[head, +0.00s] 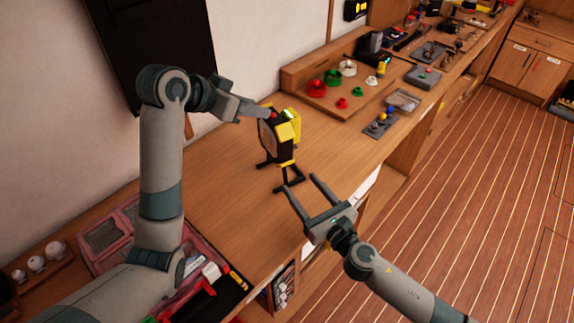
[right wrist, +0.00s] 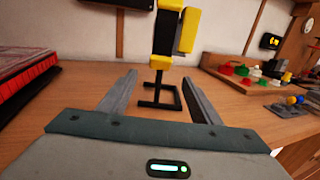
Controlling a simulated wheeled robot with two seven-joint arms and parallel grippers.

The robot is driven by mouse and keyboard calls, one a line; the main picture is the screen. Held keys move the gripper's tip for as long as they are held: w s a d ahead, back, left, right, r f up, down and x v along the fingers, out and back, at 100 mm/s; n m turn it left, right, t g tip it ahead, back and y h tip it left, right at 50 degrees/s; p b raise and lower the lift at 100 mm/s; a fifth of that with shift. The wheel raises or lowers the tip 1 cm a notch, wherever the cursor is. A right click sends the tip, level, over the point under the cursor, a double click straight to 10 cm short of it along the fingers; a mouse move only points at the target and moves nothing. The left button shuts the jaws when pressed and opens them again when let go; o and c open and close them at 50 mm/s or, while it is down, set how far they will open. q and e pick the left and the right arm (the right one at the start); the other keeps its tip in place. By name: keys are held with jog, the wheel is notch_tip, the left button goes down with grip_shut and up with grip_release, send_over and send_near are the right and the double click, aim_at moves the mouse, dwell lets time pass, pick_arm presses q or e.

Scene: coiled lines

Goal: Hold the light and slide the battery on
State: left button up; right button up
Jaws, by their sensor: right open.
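The black and yellow light (head: 270,138) stands upright on a black frame stand on the workbench, and it also shows in the right wrist view (right wrist: 162,38). A yellow block (head: 293,122), which looks like the battery, is at the light's right side; I cannot tell whether it is joined to it. It also shows in the right wrist view (right wrist: 187,32). My left gripper (head: 264,113) is at the light's upper left edge; whether its fingers are closed on it is unclear. My right gripper (head: 303,184) is open and empty, in front of the stand, fingers pointing toward it.
The wooden workbench (head: 215,165) is clear around the stand. Red, green and white round parts (head: 332,78) lie on a raised wooden board behind. A small grey plate with blue and yellow knobs (head: 380,124) is to the right. A red-edged case (head: 115,235) is at the lower left.

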aim_at(273, 150)
jog(key=x, duration=1.7)
jog(key=shift+r, duration=0.1)
grip_shut()
pick_arm(q)
jog(key=o, duration=0.9)
jog(key=shift+c, duration=0.2)
jog(key=w+d+m+g, duration=0.1)
jog(key=d, duration=0.1)
jog(key=w+d+m+g+y, duration=0.1)
jog(key=w+d, duration=0.1)
jog(key=w+d+r+m+g, duration=0.1)
jog(key=d, duration=0.1)
jog(key=shift+w+d+r+g+y, duration=0.1)
jog(key=shift+w+d+g+y, duration=0.2)
jog(key=shift+d+g, duration=0.1)
jog(key=shift+w+r+g+y, duration=0.25)
jog(key=shift+w+g+y, duration=0.15)
jog(key=shift+w+y, duration=0.15)
jog(key=shift+w+a+r+g+y, duration=0.3)
jog(key=shift+w+g+y, duration=0.1)
jog(key=shift+w+y, duration=0.1)
